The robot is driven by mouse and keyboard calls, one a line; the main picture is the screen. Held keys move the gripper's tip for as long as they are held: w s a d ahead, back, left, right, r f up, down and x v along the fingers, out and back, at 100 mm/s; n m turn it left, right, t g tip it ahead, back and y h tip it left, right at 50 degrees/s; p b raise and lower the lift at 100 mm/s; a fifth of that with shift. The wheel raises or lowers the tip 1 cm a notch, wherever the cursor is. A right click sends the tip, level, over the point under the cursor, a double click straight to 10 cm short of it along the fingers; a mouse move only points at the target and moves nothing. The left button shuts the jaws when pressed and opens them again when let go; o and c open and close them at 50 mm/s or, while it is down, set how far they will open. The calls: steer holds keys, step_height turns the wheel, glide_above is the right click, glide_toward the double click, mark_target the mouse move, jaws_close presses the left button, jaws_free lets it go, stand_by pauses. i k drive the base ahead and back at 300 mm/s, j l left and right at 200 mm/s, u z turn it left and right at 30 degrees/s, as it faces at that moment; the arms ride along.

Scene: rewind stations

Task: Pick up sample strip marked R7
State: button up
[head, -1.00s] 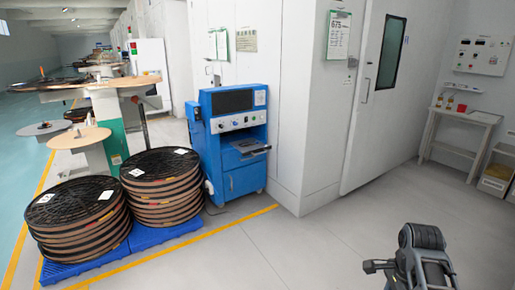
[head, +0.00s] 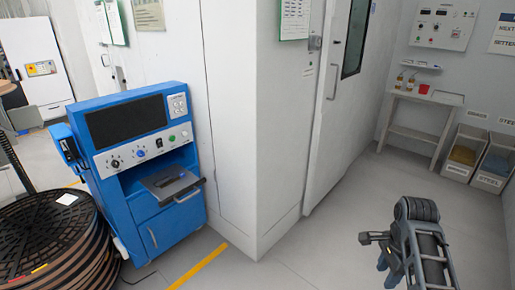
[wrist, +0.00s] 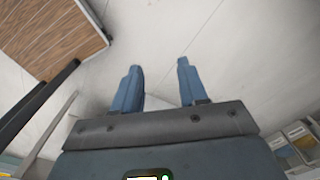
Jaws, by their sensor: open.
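I cannot make out a sample strip marked R7 in either view. My gripper (wrist: 159,68) shows in the wrist view with its two blue fingers apart and nothing between them. Pale floor lies beyond the fingertips. In the head view my arm is at the lower right, over bare floor and well apart from the blue machine.
A blue machine (head: 143,150) with a pulled-out dark tray (head: 170,184) stands left of a white wall corner. Stacked black reels (head: 45,235) are at the lower left. A small table (head: 425,97) and bins (head: 464,152) stand at the back right. Middle floor is clear.

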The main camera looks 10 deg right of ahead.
mark_target(182, 175)
steer(key=i+u, duration=0.2)
steer(key=i, duration=0.25)
steer(key=i+l+u, duration=0.15)
steer(key=i, duration=0.3)
steer(key=i+l+u, duration=0.2)
steer(key=i, duration=0.25)
steer(key=i+l+u, duration=0.15)
steer(key=i+l, duration=0.15)
steer(key=i+l+u, duration=0.75)
steer(key=l, duration=0.3)
steer(key=i+l+u, duration=0.25)
steer(key=l, duration=0.2)
